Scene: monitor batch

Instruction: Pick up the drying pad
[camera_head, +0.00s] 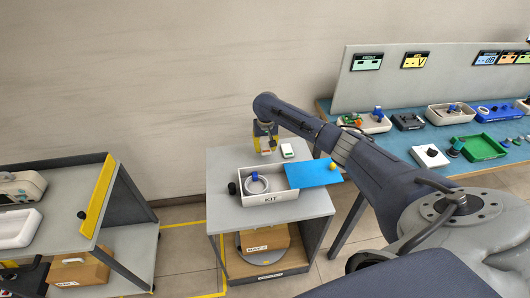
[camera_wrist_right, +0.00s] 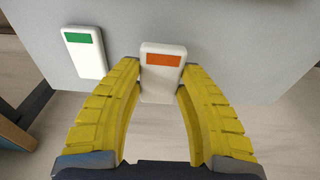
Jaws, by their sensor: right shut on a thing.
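A small white pad with an orange label (camera_wrist_right: 163,59) sits between the yellow fingers of my right gripper (camera_wrist_right: 162,92) in the right wrist view. The gripper is shut on it, with a finger against each side. In the head view my right gripper (camera_head: 265,151) is at the back edge of the grey cart top. I cannot tell whether the pad touches the cart. A similar white pad with a green label (camera_wrist_right: 86,52) lies beside it, apart from the fingers; it also shows in the head view (camera_head: 287,151). My left gripper is not in view.
The cart (camera_head: 225,178) carries a white KIT tray (camera_head: 269,198) with a white ring and a blue-topped item, and a blue panel (camera_head: 314,173). A blue workbench (camera_head: 398,143) with several parts stands right. A grey shelf cart (camera_head: 70,215) stands left.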

